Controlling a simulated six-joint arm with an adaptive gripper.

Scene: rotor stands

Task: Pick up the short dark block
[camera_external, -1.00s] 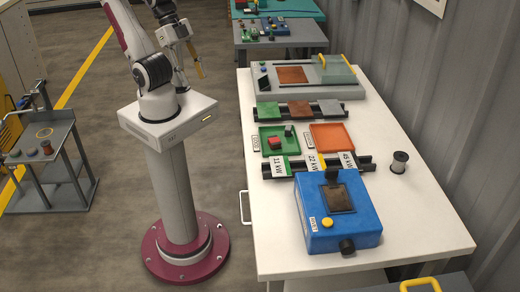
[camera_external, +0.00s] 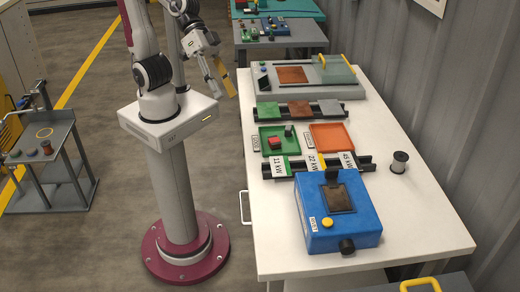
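A small dark block (camera_external: 289,131) stands in the back right part of the green tray (camera_external: 264,150) on the white table. A red block (camera_external: 275,142) is in the same tray, to its left and nearer the camera. My gripper (camera_external: 222,88) is in the air left of the table's edge, well apart from the tray. Its fingers point down, one grey and one yellowish, with a gap between them. It looks open and empty.
An orange tray (camera_external: 345,140) lies right of the green one. Labelled stands (camera_external: 312,164) and a blue box (camera_external: 316,235) are in front. Plates on a rack (camera_external: 300,109) and a grey unit (camera_external: 340,88) are behind. A spool (camera_external: 399,163) stands right.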

